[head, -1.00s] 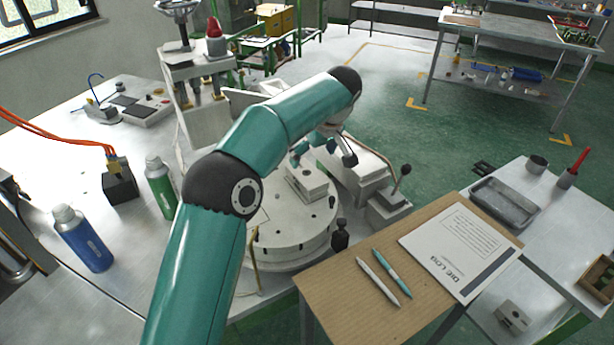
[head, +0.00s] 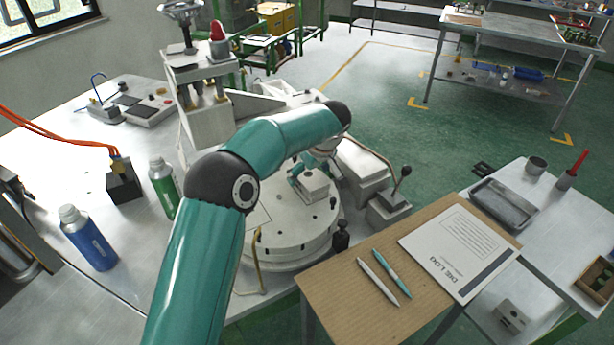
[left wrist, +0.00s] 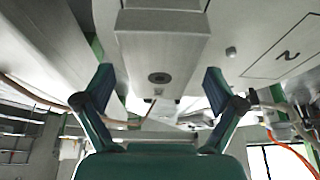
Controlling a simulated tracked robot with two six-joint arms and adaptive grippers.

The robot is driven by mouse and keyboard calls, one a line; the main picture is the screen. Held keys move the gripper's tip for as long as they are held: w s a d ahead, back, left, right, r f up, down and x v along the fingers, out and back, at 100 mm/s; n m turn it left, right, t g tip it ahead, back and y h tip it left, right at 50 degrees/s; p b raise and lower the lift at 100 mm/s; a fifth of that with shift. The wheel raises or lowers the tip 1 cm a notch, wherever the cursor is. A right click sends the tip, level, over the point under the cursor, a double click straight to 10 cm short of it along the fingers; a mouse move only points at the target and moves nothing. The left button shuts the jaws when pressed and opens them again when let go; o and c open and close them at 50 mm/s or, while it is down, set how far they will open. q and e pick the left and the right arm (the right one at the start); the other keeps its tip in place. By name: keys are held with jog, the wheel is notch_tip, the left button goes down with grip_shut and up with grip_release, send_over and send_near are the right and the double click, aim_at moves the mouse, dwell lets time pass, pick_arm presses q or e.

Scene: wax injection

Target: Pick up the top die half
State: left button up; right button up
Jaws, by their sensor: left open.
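The die is a pale grey metal block (head: 316,186) on the round turntable (head: 290,240) in the head view. I cannot make out the seam between its top half and what lies under it. My left gripper (head: 304,178) is down at the block, partly hidden by my own arm. In the left wrist view, the block (left wrist: 160,55) with a small round hole in its face stands between the two spread fingers of my left gripper (left wrist: 160,92). There is a visible gap on each side. My right gripper is not in view.
A black-knobbed lever (head: 403,172) and a small dark bottle-shaped part (head: 340,237) stand close to the turntable. Green (head: 162,185) and blue (head: 88,238) bottles stand at left.

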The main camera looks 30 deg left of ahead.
pick_arm(q)
jog(key=shift+f+b, duration=0.25)
jog(key=shift+b, duration=0.1)
dwell(0.5)
jog(key=c, duration=1.5)
